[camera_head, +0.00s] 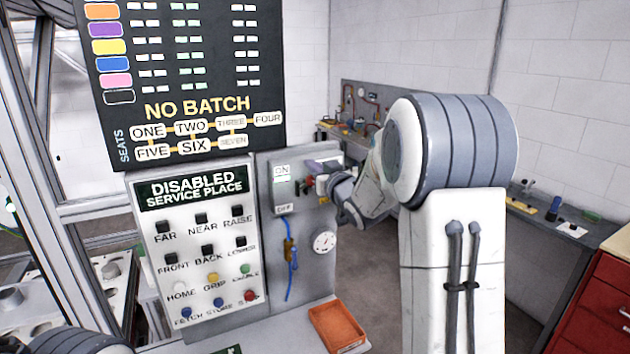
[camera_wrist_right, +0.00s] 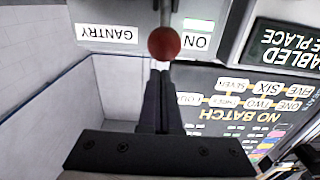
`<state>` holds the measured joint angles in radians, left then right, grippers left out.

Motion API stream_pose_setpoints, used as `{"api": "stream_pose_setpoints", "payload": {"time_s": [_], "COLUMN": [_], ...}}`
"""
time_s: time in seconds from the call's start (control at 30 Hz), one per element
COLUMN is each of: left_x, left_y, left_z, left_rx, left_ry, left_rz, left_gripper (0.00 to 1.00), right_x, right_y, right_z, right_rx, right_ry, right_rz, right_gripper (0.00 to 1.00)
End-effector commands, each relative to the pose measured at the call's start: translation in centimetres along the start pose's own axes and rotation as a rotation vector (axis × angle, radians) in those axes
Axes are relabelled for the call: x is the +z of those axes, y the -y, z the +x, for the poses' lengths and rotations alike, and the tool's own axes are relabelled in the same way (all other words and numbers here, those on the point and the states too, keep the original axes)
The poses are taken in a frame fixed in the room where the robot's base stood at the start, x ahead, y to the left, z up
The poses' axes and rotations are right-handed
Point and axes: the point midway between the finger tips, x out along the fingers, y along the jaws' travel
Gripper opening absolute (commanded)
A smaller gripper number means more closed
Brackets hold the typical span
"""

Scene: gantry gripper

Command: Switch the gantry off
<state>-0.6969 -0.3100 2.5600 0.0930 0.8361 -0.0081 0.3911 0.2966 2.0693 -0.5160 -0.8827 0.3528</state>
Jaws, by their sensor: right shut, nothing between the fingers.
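The grey gantry switch box (camera_head: 300,211) stands at the right end of the console, with an ON label (camera_head: 281,170) above an OFF label (camera_head: 284,209). Its lever has a red ball knob, seen in the right wrist view (camera_wrist_right: 164,43) near the upside-down ON and GANTRY labels. In the head view the red knob (camera_head: 309,181) is partly hidden and sits nearer the height of ON. My right gripper (camera_wrist_right: 160,72) is shut and empty, its fingertips right at the knob; I cannot tell whether they touch. My left gripper is out of view.
A button panel (camera_head: 204,261) marked DISABLED SERVICE PLACE is left of the switch box, below a NO BATCH board (camera_head: 190,75). A gauge (camera_head: 325,242) and blue cord (camera_head: 292,275) are below the switch. An orange tray (camera_head: 337,326) lies in front.

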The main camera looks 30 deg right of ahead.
Motion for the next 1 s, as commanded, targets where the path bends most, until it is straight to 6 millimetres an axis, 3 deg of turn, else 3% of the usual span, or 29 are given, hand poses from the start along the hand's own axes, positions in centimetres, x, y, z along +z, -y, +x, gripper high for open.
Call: {"api": "stream_pose_setpoints", "payload": {"time_s": [0.37,1.0], "left_x": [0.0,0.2], "left_y": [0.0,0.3], "left_z": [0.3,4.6], "left_rx": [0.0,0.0], "left_ry": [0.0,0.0], "left_rz": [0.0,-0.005], "left_gripper": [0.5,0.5], "right_x": [0.3,5.0], "right_y": [0.0,0.0], "right_z": [0.0,0.0], "right_rx": [0.0,0.0], "right_ry": [0.0,0.005], "right_rz": [0.0,0.001], "right_gripper": [0.0,0.0]}}
